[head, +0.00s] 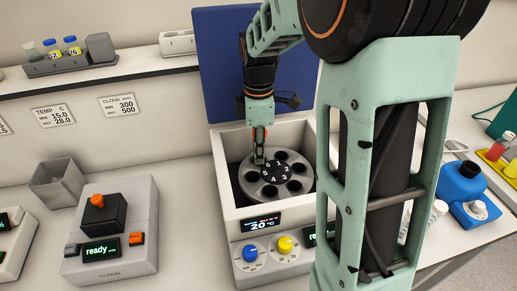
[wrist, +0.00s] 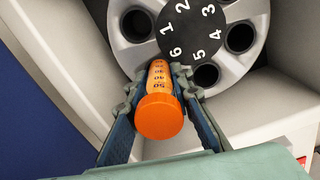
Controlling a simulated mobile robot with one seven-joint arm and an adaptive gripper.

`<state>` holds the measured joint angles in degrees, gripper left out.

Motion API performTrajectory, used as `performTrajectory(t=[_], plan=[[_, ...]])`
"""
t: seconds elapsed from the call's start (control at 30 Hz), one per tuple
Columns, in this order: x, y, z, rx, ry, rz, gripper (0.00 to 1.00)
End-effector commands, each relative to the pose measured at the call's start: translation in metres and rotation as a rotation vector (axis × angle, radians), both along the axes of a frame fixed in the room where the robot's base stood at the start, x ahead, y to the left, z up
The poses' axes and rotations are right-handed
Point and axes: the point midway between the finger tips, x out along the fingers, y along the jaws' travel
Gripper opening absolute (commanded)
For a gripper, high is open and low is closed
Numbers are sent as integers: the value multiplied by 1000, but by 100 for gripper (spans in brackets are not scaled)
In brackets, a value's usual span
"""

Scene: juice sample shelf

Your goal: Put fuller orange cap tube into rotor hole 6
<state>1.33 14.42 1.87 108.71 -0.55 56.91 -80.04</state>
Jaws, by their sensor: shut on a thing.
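My gripper (head: 260,150) points down over the back left of the grey rotor (head: 249,187), inside the open centrifuge (head: 226,208). In the wrist view my gripper (wrist: 168,82) is shut on the orange cap tube (wrist: 159,76). Its cap (wrist: 158,117) faces the camera and its far end points to the rotor (wrist: 121,52) beside the number 6. The tube lines up with the hole there, which the tube and fingers hide. I cannot tell how deep it sits. Marks show on its orange side, but the fill level is unclear.
The blue lid (head: 222,60) stands open behind the rotor. The holes by 1 (wrist: 137,25) and 5 (wrist: 206,75) look empty. A shelf rack (head: 60,66) holds tubes. A grey box with an orange knob (head: 97,201) and an open bin (head: 57,186) stand left.

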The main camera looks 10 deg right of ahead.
Motion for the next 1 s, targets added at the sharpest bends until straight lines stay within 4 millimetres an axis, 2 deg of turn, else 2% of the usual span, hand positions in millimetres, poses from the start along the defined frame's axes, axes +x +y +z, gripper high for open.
performTrajectory(t=[0.53,1.0], plan=[[-1,0,-9,0,2,0,0],[0,0,9,0,0,0,0]])
